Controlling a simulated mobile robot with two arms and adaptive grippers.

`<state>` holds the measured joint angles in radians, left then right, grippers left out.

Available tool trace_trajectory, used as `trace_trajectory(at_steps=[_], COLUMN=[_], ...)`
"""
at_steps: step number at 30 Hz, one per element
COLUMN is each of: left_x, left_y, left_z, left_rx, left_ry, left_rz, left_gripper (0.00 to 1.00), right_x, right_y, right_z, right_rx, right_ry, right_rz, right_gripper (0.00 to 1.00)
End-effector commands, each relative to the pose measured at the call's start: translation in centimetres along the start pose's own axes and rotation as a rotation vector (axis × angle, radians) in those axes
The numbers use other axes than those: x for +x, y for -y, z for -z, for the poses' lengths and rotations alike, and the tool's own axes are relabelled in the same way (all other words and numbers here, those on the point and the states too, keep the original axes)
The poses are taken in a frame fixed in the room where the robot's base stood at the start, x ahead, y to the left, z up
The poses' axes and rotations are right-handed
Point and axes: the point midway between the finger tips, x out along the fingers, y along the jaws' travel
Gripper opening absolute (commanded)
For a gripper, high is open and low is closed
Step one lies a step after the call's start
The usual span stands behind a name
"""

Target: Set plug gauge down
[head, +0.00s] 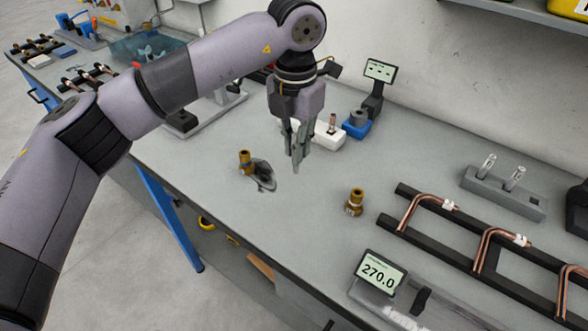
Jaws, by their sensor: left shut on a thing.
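My left gripper (297,160) hangs from its arm, pointing down over the grey workbench (335,240). It is shut on the plug gauge, which is mostly hidden by the fingers and hard to tell from them. A grey rack (505,193) with two upright silver pins stands on the right of the bench. A white block (328,134) with a small upright pin stands just behind the fingers. A blue stand (357,129) with a grey cylinder is to its right. My right gripper is not in view.
Two brass fittings (355,202) (246,161) stand on the bench; the left one is beside a dark flat piece (263,176). Black rails with bent copper tubes (495,238) lie right. A display reading 270.0 (380,272) stands in front.

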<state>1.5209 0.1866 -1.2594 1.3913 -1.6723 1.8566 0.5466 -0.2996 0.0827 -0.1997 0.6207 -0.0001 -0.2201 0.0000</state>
Motion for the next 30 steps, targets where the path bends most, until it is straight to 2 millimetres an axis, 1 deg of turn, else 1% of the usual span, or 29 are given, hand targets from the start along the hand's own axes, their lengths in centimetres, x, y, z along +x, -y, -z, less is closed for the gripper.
trace_trajectory(at_steps=[1, 3, 11, 15, 18, 26, 29, 30], left_x=[0.9, 2.1, 4.2, 6.2, 7.4, 7.7, 8.1, 8.1], left_y=[0.0, 0.0, 0.0, 0.0, 0.0, -0.1, -0.1, -0.1], left_z=[0.1, 0.1, 0.0, 0.1, 0.0, 0.0, 0.0, 0.0], left_rx=[0.000, 0.001, 0.001, 0.001, 0.001, 0.001, 0.001, 0.001], left_ry=[-0.003, -0.002, -0.001, -0.003, -0.001, 0.001, 0.001, 0.001], left_rz=[0.002, 0.001, 0.001, 0.002, 0.001, 0.000, 0.000, -0.001], left_gripper=[0.00, 0.00, 0.00, 0.00, 0.00, 0.00, 0.00, 0.12], right_x=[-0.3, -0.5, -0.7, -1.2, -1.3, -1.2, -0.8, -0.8], right_y=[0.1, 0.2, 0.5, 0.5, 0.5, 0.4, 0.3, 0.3], right_z=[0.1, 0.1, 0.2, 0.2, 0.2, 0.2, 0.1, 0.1], right_rx=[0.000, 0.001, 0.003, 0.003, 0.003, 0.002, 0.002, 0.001], right_ry=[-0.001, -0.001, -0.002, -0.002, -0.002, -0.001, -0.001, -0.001], right_rz=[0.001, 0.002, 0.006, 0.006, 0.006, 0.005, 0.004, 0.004], right_gripper=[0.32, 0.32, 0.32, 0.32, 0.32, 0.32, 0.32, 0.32])
